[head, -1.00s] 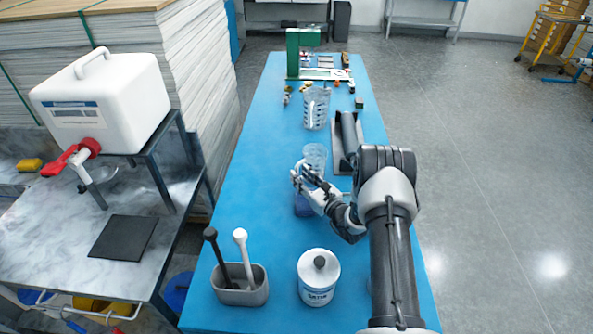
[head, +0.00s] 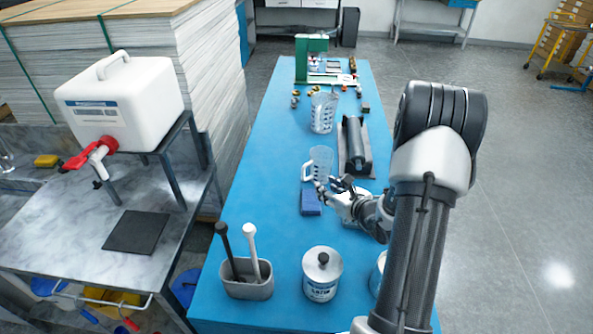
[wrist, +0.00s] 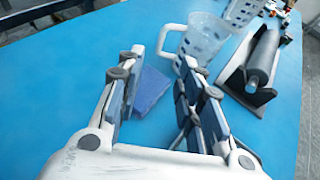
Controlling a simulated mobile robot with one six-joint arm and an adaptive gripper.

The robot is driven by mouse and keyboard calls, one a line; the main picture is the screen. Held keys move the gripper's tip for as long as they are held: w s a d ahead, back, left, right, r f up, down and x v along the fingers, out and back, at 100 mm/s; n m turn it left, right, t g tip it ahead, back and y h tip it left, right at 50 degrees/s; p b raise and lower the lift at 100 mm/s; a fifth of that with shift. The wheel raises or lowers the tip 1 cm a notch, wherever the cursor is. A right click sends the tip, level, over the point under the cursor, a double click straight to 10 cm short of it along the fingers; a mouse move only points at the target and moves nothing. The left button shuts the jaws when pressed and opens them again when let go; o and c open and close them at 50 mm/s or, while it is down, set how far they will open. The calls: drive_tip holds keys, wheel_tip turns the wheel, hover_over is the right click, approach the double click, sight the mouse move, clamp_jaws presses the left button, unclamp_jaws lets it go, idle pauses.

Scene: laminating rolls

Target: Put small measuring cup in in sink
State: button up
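The small measuring cup (head: 322,160) is clear with a pale handle on its left, standing upright on the blue table. In the wrist view the cup (wrist: 203,40) is beyond my fingertips, slightly right of the gap, with its handle toward the left. My gripper (head: 335,189) is just in front of the cup in the head view. In the wrist view my gripper (wrist: 160,72) has its fingers spread with nothing held between them.
A blue block (head: 311,200) lies beside my gripper. A larger measuring cup (head: 323,113) and a black roller (head: 355,145) stand behind. A grey holder (head: 246,287) and a white can (head: 321,275) are nearer. A white container (head: 122,100) with a red tap stands over the counter.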

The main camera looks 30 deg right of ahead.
sight(304, 174)
drive_tip(key=b+x, duration=0.1)
drive_tip(key=x, duration=0.4)
drive_tip(key=b+x, duration=0.2)
drive_tip(key=x, duration=0.4)
drive_tip(key=b+x, duration=0.1)
drive_tip(key=x, duration=0.5)
drive_tip(key=shift+f, duration=0.3)
drive_tip(key=shift+c, duration=0.6)
clamp_jaws()
drive_tip(key=shift+r, duration=0.1)
